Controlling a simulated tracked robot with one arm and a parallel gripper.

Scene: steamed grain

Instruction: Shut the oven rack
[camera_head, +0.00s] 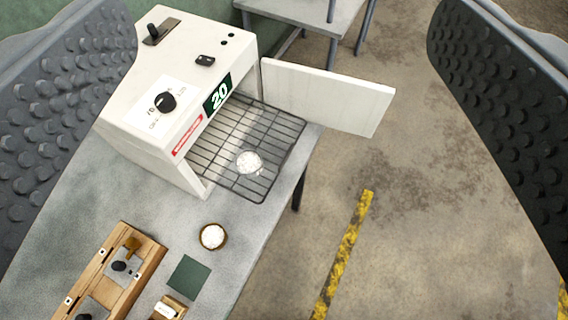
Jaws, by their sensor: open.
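A white box oven (150,85) stands on a grey table, with a dial and a green "20" label on its front. Its white door (327,95) is swung open to the right. The dark wire oven rack (281,140) is slid partly out of the opening, its front end over the table near the edge. A small heap of white grain (249,162) rests on the rack. My gripper (282,130) is open, with its two studded fingers at the left and right edges of the view. Nothing is between the fingers that I can see them touching.
On the table (240,235), a small round bowl (213,237) of white grain stands in front of the oven. A dark green square (188,276) and a wooden box (112,275) with black knobs are nearby. Open floor with a yellow stripe (344,255) lies to the right.

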